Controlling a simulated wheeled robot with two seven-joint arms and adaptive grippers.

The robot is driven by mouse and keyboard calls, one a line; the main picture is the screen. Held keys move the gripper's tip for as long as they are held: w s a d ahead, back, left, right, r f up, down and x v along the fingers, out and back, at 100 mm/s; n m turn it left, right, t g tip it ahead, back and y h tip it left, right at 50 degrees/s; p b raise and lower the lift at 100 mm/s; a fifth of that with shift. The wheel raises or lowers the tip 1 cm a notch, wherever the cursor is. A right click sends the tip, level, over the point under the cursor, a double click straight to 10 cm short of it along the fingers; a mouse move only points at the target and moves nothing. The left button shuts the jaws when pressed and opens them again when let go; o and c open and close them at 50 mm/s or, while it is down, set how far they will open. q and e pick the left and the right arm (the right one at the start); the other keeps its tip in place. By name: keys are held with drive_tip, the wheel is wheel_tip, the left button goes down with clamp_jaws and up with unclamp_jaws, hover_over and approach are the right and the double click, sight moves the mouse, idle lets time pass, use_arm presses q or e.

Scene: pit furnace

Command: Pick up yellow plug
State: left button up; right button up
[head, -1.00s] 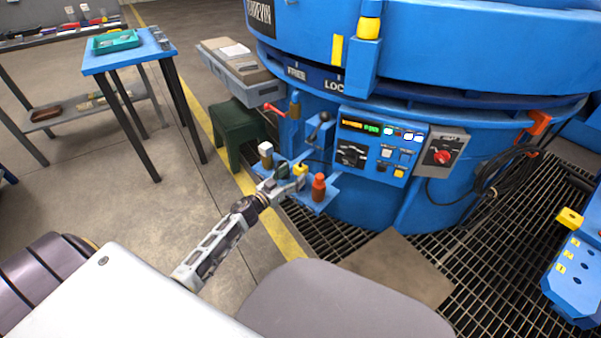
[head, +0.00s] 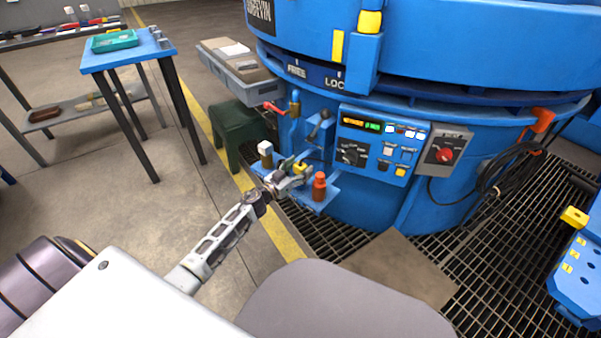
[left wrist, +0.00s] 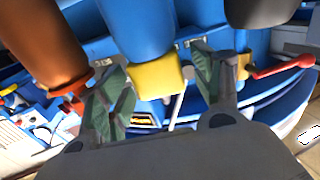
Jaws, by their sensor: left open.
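The yellow plug (head: 300,168) stands on the small blue shelf (head: 309,203) at the furnace's side. In the left wrist view the yellow plug (left wrist: 157,76) shows between the two green-padded fingers, against a blue cylinder. My left gripper (head: 291,177) is at the plug in the head view, and in the left wrist view (left wrist: 160,84) its fingers are spread to either side of the yellow. I cannot tell whether either pad touches it. My right gripper is not in view.
An orange-red plug (head: 319,187) stands close on the right, and a white-topped one (head: 265,149) on the left. A red-handled lever (head: 275,107) and the control panel (head: 377,145) are behind. A green stool (head: 238,133) stands left. Grating covers the floor ahead.

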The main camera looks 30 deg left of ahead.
use_arm(q)
drive_tip(key=shift+w+d, duration=0.15)
drive_tip(key=shift+w, duration=0.3)
drive_tip(key=c, duration=1.1)
